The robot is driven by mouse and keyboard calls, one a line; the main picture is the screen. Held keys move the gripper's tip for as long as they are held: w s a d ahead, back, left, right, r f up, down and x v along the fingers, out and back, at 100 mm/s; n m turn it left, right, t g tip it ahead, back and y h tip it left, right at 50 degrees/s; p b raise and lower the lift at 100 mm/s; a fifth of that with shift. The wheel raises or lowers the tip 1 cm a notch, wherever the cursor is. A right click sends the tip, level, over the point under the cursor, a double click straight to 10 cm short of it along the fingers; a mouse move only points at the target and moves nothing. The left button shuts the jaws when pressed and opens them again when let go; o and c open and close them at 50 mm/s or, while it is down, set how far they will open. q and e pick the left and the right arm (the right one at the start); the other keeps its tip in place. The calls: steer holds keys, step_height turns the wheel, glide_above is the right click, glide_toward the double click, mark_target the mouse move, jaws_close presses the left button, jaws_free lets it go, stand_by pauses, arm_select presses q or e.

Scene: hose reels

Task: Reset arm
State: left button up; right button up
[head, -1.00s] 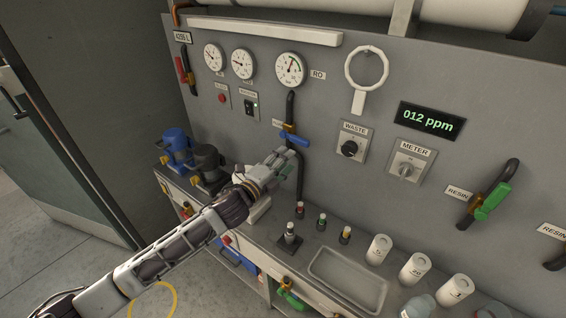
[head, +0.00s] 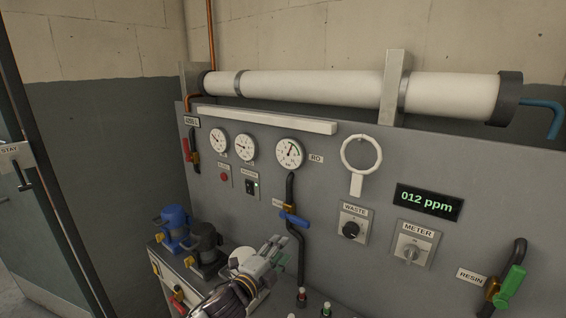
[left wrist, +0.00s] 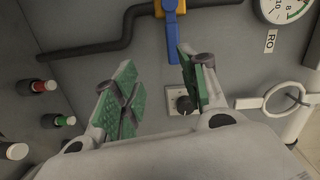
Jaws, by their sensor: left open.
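My left gripper (head: 272,258) is open and empty in front of the grey panel (head: 330,190), below the blue-handled valve (head: 293,217) on the black pipe. In the left wrist view its two green-padded fingers (left wrist: 158,92) stand apart with nothing between them. The blue valve handle (left wrist: 172,35) shows beyond the fingertips in that view, apart from them. My left arm comes in from the bottom edge of the head view. My right gripper is not in view.
The WASTE knob (head: 350,229), METER knob (head: 411,253) and display (head: 428,202) are to the right. Blue (head: 174,226) and black (head: 206,243) pumps stand at the left. A white cylinder (head: 310,88) runs above the panel.

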arm_select(q)
steer(key=s+a+f+n+g+y, duration=0.5)
steer(key=s+a+f+n+y, duration=0.2)
steer(key=s+a+f+n, duration=0.6)
steer(key=s+a+f+n+g+y, duration=0.1)
steer(key=s+a+f+n+g, duration=0.25)
steer(key=s, duration=0.45)
steer(key=s+a+f+n+g+y, duration=0.1)
steer(key=s+a+f+n+g, duration=0.3)
steer(key=s, duration=0.4)
step_height(320, 180, down, 32)
steer(key=s, duration=0.2)
steer(key=s+a+f, duration=0.2)
steer(key=s+f, duration=0.8)
steer(key=s, duration=0.1)
steer(key=s+a+f+g, duration=0.1)
steer(key=s+a+f, duration=0.1)
steer(key=s+f, duration=0.8)
steer(key=shift+s+a+f, duration=0.2)
steer(key=shift+s+a, duration=0.15)
steer(key=shift+s, duration=0.5)
steer(key=shift+w+m, duration=0.15)
steer(key=shift+m, duration=0.2)
